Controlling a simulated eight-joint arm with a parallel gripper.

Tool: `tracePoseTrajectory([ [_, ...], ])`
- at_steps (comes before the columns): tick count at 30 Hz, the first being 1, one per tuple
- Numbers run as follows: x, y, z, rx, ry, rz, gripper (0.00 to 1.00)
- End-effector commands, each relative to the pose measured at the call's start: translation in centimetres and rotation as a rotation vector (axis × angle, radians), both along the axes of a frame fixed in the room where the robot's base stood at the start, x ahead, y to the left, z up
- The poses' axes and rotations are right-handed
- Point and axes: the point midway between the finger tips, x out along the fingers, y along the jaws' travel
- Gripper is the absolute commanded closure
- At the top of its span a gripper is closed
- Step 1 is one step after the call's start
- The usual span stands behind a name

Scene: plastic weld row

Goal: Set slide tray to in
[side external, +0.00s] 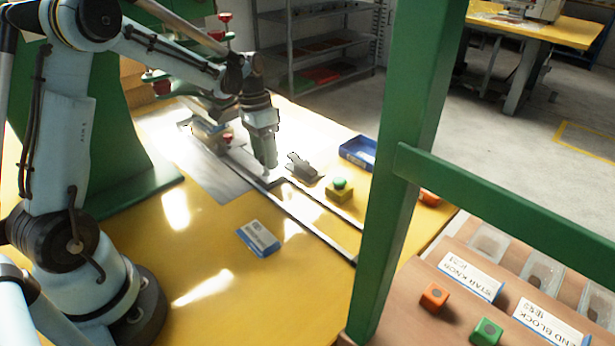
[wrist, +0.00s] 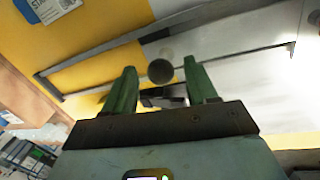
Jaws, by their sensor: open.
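The slide tray appears as a flat grey plate (wrist: 225,45) between two dark rails (side external: 318,216) that run across the yellow table. In the wrist view a round dark knob (wrist: 160,70) shows near the tray's end, between my fingertips in the picture. I cannot tell whether the fingers touch it. My gripper (wrist: 161,78) is open, with a green finger on either side of the knob. In the side view my gripper (side external: 268,178) points down at the rails, and the arm hides part of the tray. The rails' near ends show bare yellow table between them.
A yellow block with a green button (side external: 340,188), a grey clamp-like part (side external: 301,167) and a blue bin (side external: 358,152) lie beyond the rails. A labelled blue-white box (side external: 258,239) lies nearer. A green frame post (side external: 408,160) stands at right.

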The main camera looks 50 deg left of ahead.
Motion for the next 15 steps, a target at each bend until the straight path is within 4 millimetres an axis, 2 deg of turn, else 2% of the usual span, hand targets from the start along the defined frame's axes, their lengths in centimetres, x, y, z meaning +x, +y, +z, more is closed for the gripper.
tracePoseTrajectory([
  [5,0.0,0.3,1.2,0.000,0.000,0.001,0.43],
  [15,0.2,1.4,7.1,0.000,0.000,0.001,0.43],
])
